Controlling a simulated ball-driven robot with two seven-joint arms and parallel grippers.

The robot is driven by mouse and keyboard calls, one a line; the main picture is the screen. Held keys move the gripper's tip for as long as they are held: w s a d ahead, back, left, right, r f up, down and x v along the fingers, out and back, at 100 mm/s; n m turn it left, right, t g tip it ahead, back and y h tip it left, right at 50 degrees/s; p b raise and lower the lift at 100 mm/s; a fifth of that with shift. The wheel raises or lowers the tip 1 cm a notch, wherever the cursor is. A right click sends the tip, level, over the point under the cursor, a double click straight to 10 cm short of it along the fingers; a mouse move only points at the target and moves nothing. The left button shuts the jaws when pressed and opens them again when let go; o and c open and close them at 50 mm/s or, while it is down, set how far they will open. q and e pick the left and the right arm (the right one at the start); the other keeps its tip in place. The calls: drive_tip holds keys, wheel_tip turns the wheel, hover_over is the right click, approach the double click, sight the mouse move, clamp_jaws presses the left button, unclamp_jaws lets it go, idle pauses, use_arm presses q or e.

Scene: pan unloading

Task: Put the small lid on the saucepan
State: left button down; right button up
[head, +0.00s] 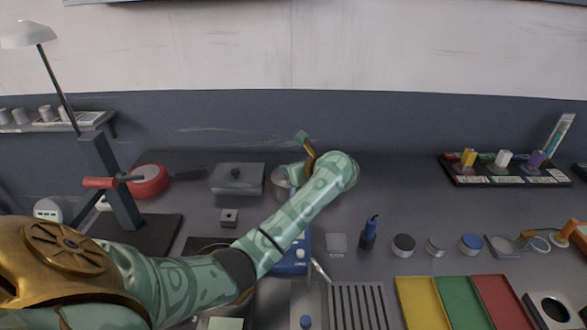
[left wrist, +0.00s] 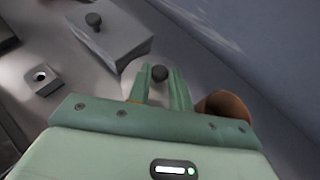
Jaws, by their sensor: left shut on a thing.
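In the head view, the grey metal saucepan (head: 279,184) stands at the back of the bench, partly hidden behind my left forearm. My left gripper (left wrist: 160,78) is over this spot, its fingers shut on the dark round knob of the small lid (left wrist: 160,73). A pale curved edge shows beside the fingers in the left wrist view; most of the lid is hidden. I cannot tell whether the lid touches the saucepan rim. My right gripper is not in view.
A red pan (head: 149,181) and lamp stand are further left. Several small jars and coloured trays (head: 460,303) lie right.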

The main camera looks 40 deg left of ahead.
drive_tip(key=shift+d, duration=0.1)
use_arm(q)
drive_tip(key=shift+f, duration=0.1)
drive_tip(key=c, duration=1.3)
unclamp_jaws()
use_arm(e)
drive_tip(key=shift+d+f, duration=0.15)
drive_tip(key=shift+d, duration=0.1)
use_arm(q)
drive_tip(key=shift+d+r, duration=0.1)
drive_tip(key=shift+r, duration=0.25)
drive_tip(key=p+v, duration=0.7)
drive_tip(key=v, duration=0.4)
drive_tip(key=shift+s+d, duration=0.15)
drive_tip(key=shift+d, duration=0.2)
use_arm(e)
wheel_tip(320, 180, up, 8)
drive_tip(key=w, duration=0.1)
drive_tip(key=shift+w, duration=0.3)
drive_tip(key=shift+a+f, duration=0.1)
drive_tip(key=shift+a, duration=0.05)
